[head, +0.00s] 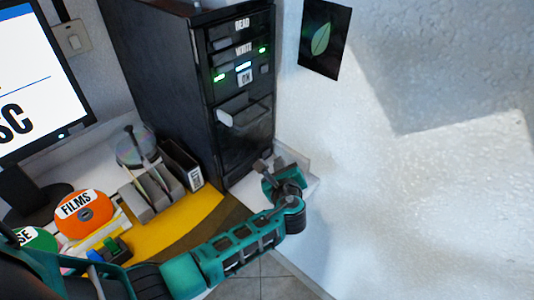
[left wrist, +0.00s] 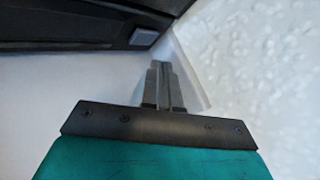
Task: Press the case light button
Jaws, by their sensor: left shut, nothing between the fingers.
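In the left wrist view the case's dark edge (left wrist: 60,30) crosses the top left and carries a small grey square button (left wrist: 143,37). I cannot tell whether it is the light button. My left gripper (head: 266,166) is low beside the case's front right corner. In the left wrist view its fingers (left wrist: 162,68) are shut, empty, and just below and right of the button, apart from it in the picture.
A white wall (head: 400,190) with a leaf poster (head: 325,38) is close on the right. On the desk are a monitor (head: 40,80), an orange FILMS disc (head: 84,222), a grey disc rack (head: 150,200) and a dark bin (head: 183,165). Tiled floor (head: 265,275) shows below.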

